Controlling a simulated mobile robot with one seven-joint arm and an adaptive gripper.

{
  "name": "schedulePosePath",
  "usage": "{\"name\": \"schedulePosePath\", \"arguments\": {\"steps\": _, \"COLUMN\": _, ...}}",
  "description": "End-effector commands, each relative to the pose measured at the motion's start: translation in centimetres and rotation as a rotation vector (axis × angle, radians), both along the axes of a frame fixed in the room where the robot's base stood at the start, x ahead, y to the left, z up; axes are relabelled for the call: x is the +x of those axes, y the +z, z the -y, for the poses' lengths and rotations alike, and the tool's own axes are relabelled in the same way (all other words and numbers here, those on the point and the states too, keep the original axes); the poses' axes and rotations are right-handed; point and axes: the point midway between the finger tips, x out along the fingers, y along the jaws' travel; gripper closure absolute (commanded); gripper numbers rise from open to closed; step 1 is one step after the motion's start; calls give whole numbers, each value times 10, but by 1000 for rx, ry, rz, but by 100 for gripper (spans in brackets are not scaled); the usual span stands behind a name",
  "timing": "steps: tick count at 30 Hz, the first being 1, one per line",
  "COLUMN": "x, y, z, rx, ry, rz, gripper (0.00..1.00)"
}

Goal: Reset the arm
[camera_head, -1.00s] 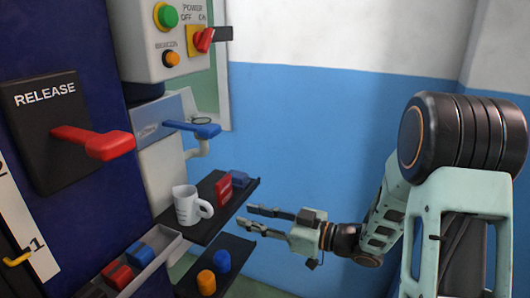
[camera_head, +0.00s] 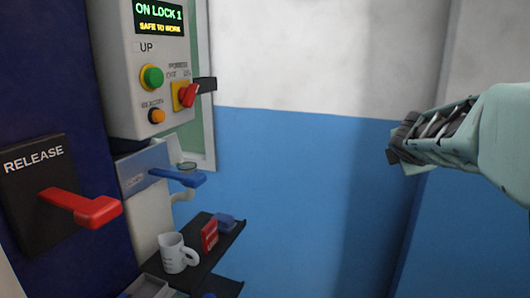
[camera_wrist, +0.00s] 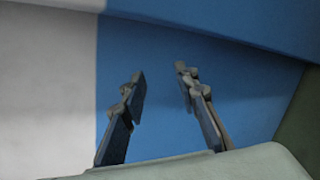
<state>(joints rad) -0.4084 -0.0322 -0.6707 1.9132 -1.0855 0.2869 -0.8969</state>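My arm (camera_head: 465,132) reaches in from the right edge in the head view, in front of the blue and white wall. Behind the fingers is only blue and white wall. The gripper is well clear of the panel and shelf on the left.
On the left are a red release lever (camera_head: 85,207), a control box (camera_head: 150,65) with a lit "ON LOCK 1, SAFE TO WORK" display, and a blue lever (camera_head: 180,177). A shelf (camera_head: 212,250) holds a white mug (camera_head: 174,253), a red box (camera_head: 209,235) and a blue block (camera_head: 225,221). The space before the wall is free.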

Motion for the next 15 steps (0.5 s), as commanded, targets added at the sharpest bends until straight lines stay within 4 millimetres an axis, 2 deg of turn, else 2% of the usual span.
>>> {"name": "schedulePosePath", "arguments": {"steps": 1, "x": -10, "y": 11, "z": 11, "rx": -18, "ry": -30, "rz": -14, "gripper": 72}}
{"name": "schedulePosePath", "arguments": {"steps": 3, "x": -25, "y": 21, "z": 28, "rx": -44, "ry": -72, "rz": -43, "gripper": 72}}
{"name": "schedulePosePath", "arguments": {"steps": 9, "x": -67, "y": 39, "z": 67, "rx": -87, "ry": -175, "rz": -136, "gripper": 72}}
{"name": "schedulePosePath", "arguments": {"steps": 12, "x": -85, "y": 2, "z": 46, "rx": 104, "ry": -222, "rz": -94, "gripper": 72}}
{"name": "schedulePosePath", "arguments": {"steps": 15, "x": -103, "y": -23, "z": 23, "rx": 282, "ry": -275, "rz": -58, "gripper": 72}}
